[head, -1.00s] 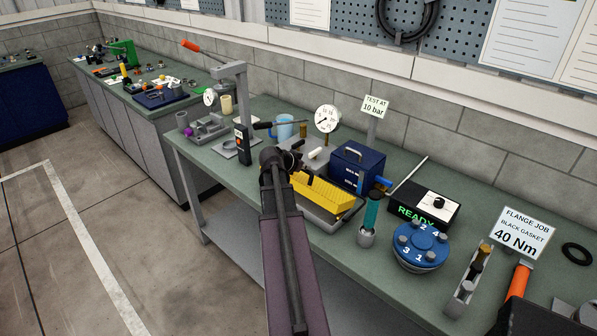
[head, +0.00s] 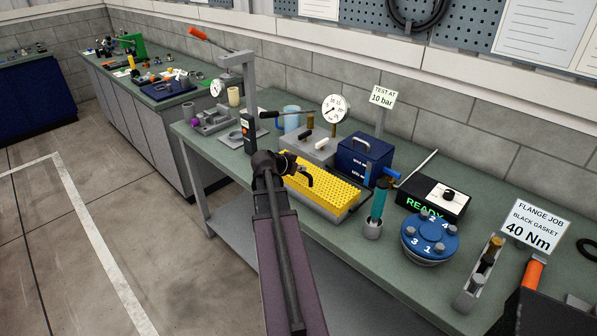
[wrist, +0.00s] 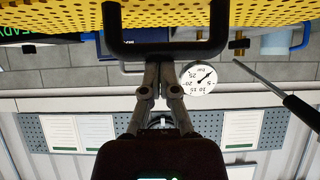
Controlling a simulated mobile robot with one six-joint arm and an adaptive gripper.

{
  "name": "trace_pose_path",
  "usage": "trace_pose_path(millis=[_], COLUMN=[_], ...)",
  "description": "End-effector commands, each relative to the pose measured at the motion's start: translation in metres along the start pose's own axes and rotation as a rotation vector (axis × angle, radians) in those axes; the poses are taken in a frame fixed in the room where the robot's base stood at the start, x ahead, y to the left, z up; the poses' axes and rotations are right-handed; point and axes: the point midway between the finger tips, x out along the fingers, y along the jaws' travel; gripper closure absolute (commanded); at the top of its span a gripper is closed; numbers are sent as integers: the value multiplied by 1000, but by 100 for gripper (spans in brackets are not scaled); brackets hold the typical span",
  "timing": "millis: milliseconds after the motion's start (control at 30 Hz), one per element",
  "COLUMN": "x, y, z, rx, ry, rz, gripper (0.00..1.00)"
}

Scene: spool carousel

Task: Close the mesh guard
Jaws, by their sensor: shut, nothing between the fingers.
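The mesh guard (head: 335,190) is a yellow perforated panel. In the head view it lies nearly flat over a grey tray (head: 318,213) on the bench; I cannot tell whether its edge fully touches the tray. Its black handle (head: 306,179) is on the side near my arm. In the upside-down wrist view, the guard (wrist: 60,17) fills the top edge and the handle (wrist: 165,50) hangs across the middle. My gripper (wrist: 165,68) is shut and empty, with its fingertips right by the handle bar; contact is unclear. In the head view my wrist partly hides the gripper.
Behind the guard are a pressure gauge (head: 335,108), a blue box (head: 365,160) and a blue mug (head: 291,118). A teal-handled tool (head: 379,202) in a cup and a blue flange (head: 430,237) stand to the right. A grey press frame (head: 250,85) is at left.

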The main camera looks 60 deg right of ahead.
Motion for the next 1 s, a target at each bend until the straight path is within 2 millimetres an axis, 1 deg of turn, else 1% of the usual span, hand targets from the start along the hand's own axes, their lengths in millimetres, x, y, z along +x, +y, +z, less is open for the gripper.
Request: trace_pose_path(millis=[33,533,767,1000], x=[-3,-5,-10,-15], y=[4,6,6,2], z=[12,11,-1,-24], rx=[12,10,8,4], ry=[-32,-31,-24,-9], rz=[4,3,2,-1], gripper=[100,100,100,100])
